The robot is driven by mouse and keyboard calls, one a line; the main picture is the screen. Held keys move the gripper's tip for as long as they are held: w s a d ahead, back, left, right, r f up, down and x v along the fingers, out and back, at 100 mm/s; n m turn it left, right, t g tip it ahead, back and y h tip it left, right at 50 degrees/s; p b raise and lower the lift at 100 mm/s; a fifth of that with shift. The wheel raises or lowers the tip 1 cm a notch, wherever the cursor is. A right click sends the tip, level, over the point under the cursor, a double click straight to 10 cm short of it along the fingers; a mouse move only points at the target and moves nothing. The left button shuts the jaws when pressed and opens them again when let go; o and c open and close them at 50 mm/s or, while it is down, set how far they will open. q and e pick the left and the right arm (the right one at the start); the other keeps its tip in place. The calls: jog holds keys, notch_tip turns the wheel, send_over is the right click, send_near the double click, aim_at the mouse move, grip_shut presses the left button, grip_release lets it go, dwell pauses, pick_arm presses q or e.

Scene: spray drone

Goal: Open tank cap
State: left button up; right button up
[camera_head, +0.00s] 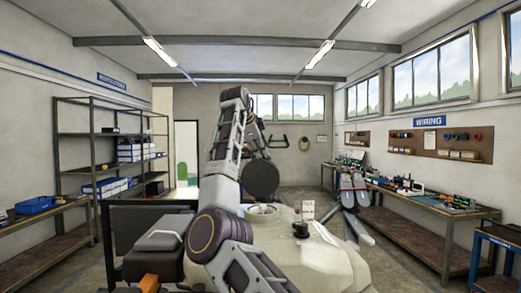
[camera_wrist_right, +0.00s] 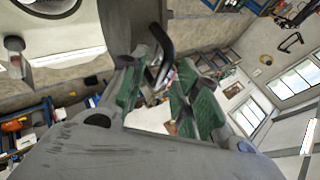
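The dark round tank cap (camera_head: 260,178) stands upright, its face towards the head camera, just above the pale filler opening (camera_head: 262,210) on the drone's beige body (camera_head: 325,268). In the wrist view, the round filler opening (camera_wrist_right: 48,4) is cut by the top left edge. A flat grey part (camera_wrist_right: 122,28), apparently the cap nearly edge-on, has a black curved handle (camera_wrist_right: 166,42). My right gripper (camera_wrist_right: 162,75) has its green-sided fingers on either side of the handle; I cannot tell whether they touch it. In the head view the cap and my arm hide this gripper. My left gripper is out of view.
Pale folded drone parts (camera_head: 354,195) lie farther right. A workbench (camera_head: 430,200) lines the right wall and shelves (camera_head: 100,150) the left.

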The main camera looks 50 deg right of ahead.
jog(key=v, duration=1.2)
dwell(0.3)
jog(key=shift+s, duration=0.1)
dwell(0.5)
